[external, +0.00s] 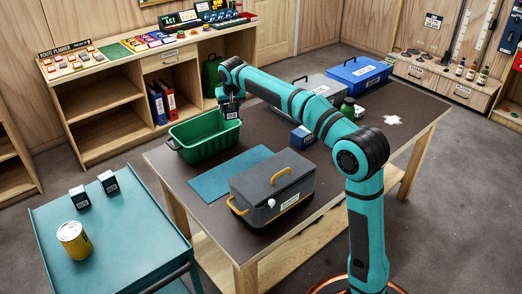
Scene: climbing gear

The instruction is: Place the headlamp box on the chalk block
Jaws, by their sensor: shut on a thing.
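My gripper (230,98) is above the back right rim of the green crate (205,139). It is shut on a small dark box (232,113) with a pale label, which hangs upright in the air. The label is too small to read, so I cannot confirm that this is the headlamp box. Two similar dark boxes, left (80,200) and right (109,184), stand on the teal cart. A small blue block (302,138) with a white label sits on the brown table beneath my arm; it may be the chalk block, but I cannot tell for certain.
On the table (400,142) are a grey toolbox (272,187), a teal mat (214,180), a dark green jar (347,107), a grey case (315,87) and a blue case (358,72). A yellow can (74,240) stands on the cart (130,225).

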